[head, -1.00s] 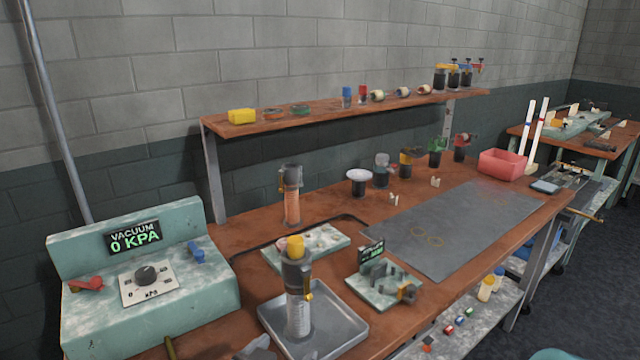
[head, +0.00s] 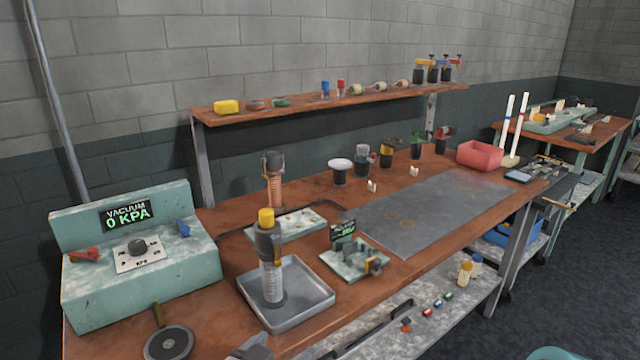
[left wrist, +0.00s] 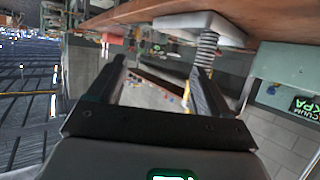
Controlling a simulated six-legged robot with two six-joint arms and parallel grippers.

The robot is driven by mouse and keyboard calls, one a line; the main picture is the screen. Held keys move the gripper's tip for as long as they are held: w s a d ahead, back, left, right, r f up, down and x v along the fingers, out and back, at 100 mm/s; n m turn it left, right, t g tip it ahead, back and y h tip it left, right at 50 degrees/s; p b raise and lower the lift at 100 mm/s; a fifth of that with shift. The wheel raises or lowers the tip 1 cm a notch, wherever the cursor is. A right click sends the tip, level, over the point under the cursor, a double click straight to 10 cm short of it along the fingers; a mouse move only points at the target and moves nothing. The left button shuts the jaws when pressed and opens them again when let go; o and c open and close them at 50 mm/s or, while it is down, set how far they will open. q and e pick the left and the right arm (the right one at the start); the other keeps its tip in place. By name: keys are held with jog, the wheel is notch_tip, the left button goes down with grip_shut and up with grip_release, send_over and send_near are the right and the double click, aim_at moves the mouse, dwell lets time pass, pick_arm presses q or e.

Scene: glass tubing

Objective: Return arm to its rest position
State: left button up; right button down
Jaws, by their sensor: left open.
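My left gripper (head: 252,349) shows only as a small grey part at the bottom edge of the head view, in front of the metal tray (head: 318,300). In the left wrist view the left gripper (left wrist: 158,68) has its two dark fingers wide apart, with nothing held between them. A clear ribbed cylinder with a yellow top (head: 272,280) stands upright in the tray. It also shows upside down in the left wrist view (left wrist: 207,45), partly behind the right-hand finger. My right gripper is not in view.
The vacuum box (head: 90,290) reads 0 KPA at the left. A round dark disc (head: 168,343) lies near the front edge. A green block with a display (head: 350,262) stands right of the tray. A grey mat (head: 430,225) and red bin (head: 480,155) lie farther right.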

pick_arm(q)
jog(key=s+a+f+n+g+p, duration=0.1)
jog(key=s+a+f+g, duration=0.2)
jog(key=f, duration=0.6)
jog(key=s+f+n+g+y+p, duration=0.1)
jog(key=s+f+n+g, duration=0.2)
jog(key=f, duration=0.6)
jog(key=s+a+f+g+p, duration=0.25)
jog(key=s+f, duration=0.25)
jog(key=f, duration=0.3)
jog(key=s+f+n+g, duration=0.2)
jog(key=s+f+g, duration=0.1)
jog(key=s+f, duration=0.2)
jog(key=s, duration=0.2)
jog(key=shift+s+f+g, duration=0.35)
jog(key=shift+s+f, duration=0.05)
jog(key=shift+d, duration=0.1)
